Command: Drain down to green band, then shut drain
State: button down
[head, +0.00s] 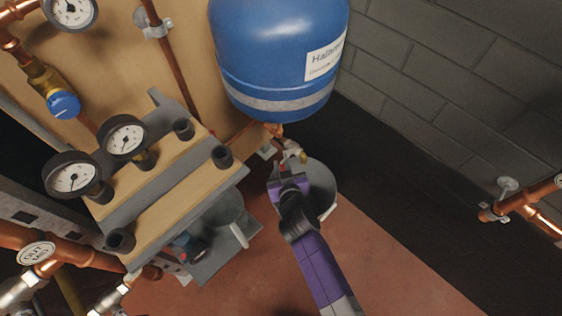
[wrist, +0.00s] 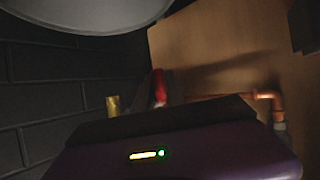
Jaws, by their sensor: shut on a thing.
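My purple gripper (head: 286,172) is below the blue expansion tank (head: 270,45), at a small brass drain fitting (head: 297,150). In the wrist view the gripper's body (wrist: 165,145) fills the bottom, and a red handle (wrist: 159,86) rises just beyond it, beside a brass piece (wrist: 113,105). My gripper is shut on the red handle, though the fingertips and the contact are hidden. Three round dial gauges show: one at the top left (head: 70,10) and two on the boxed unit (head: 73,177) (head: 124,136). Their needles and any green band are too small to read.
A grey round bucket (head: 325,185) stands on the floor under the gripper. The boxed unit (head: 165,195) stands close on the left, with a grey container (head: 222,215) beneath it. Copper pipes (head: 530,197) run at the right wall. Reddish floor (head: 390,265) is clear at the front.

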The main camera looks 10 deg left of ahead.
jog(key=g+p, duration=0.1)
jog(key=p, duration=0.1)
jog(key=r+n+g+h+p, duration=0.1)
jog(key=p, duration=0.1)
jog(key=shift+s+d+h+p, duration=0.25)
jog(key=shift+d+h+p, duration=0.05)
jog(key=shift+d+p, duration=0.1)
jog(key=shift+s+d+n+g+h+p, duration=0.25)
jog(key=shift+g+h+p, duration=0.3)
jog(key=shift+p, duration=0.15)
jog(key=shift+s+d+n+g+h+p, duration=0.15)
jog(key=shift+d+n+g+h+p, duration=0.1)
jog(key=shift+g+h+p, duration=0.3)
jog(key=shift+f, duration=0.1)
jog(key=c, duration=1.4)
grip_release()
jog(key=shift+p+v, duration=1.95)
jog(key=shift+v, duration=2)
jog(key=shift+a, duration=0.1)
